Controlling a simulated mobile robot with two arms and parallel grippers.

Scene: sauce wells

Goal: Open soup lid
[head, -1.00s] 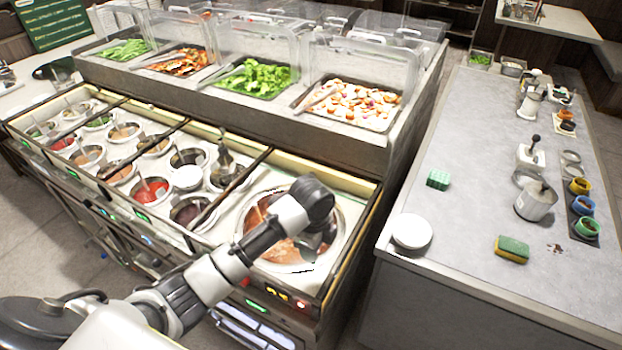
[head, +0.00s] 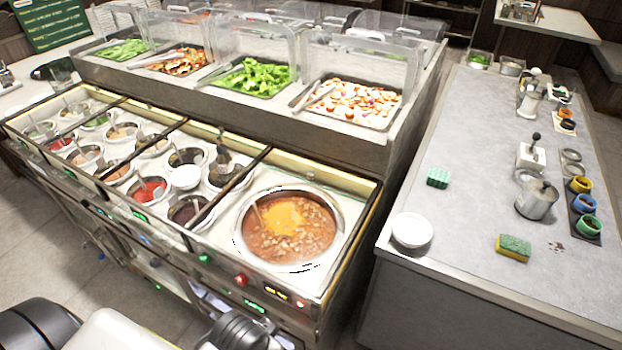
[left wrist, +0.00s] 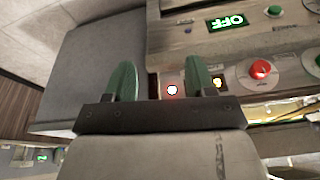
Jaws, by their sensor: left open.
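The large round soup well (head: 290,235) at the right end of the sauce counter is uncovered in the head view. It holds orange-brown soup with a yellow patch and a utensil handle leaning at its left. I see no lid on it. My left gripper (left wrist: 161,80) shows in the left wrist view with its two green fingertips apart and nothing between them. It is in front of the counter's control panel, with a lit white-red light and a yellow light near the fingertips. In the head view only parts of my arm show at the bottom left; the fingertips are hidden there. My right gripper is not in view.
A red button (head: 241,279) is on the counter front; a red button (left wrist: 260,69) and a green "OFF" display (left wrist: 227,21) show in the left wrist view. Several smaller sauce wells lie left of the soup. A grey side counter (head: 470,200) stands across a gap at right.

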